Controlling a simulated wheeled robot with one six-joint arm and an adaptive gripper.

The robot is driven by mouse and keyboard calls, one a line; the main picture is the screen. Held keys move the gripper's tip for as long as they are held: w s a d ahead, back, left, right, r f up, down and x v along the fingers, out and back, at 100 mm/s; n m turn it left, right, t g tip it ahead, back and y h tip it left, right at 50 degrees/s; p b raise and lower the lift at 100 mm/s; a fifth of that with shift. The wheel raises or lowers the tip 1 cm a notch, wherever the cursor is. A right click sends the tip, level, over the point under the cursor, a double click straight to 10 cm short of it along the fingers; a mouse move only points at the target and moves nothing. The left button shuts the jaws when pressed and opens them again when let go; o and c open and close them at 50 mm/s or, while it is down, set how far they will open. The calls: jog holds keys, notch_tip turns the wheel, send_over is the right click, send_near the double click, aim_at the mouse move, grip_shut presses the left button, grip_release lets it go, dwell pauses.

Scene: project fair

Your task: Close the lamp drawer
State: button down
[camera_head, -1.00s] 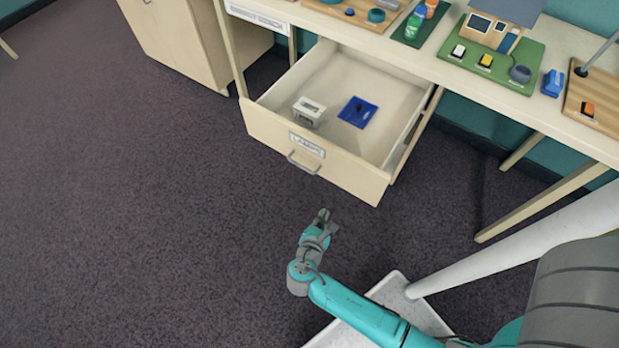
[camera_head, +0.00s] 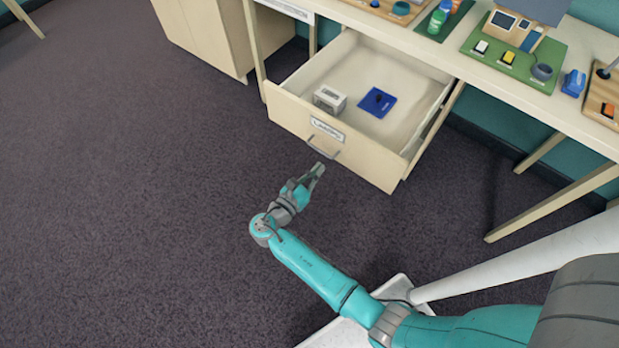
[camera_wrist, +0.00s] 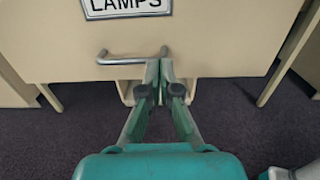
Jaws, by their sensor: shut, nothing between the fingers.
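The lamp drawer (camera_head: 362,150) is pulled out from under the table, with its label LAMPS (camera_head: 327,129) on the front. Its metal bar handle (camera_head: 323,148) is below the label and also shows in the wrist view (camera_wrist: 122,60). Inside the drawer are a small white-grey box (camera_head: 330,98) and a blue piece with a dark knob (camera_head: 377,102). My gripper (camera_head: 319,167) is shut and empty, just in front of the drawer front near the handle. In the wrist view the fingertips (camera_wrist: 160,68) overlap the handle's right end; I cannot tell whether they touch it.
The table (camera_head: 450,62) above carries a model house on a green board (camera_head: 510,62), bottles (camera_head: 438,18) and a blue object (camera_head: 573,83). A cabinet (camera_head: 205,40) stands left of the drawer. Open carpet lies in front and to the left.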

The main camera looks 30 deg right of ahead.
aim_at(338, 147)
jog(key=x, duration=0.8)
jog(key=shift+d, duration=0.1)
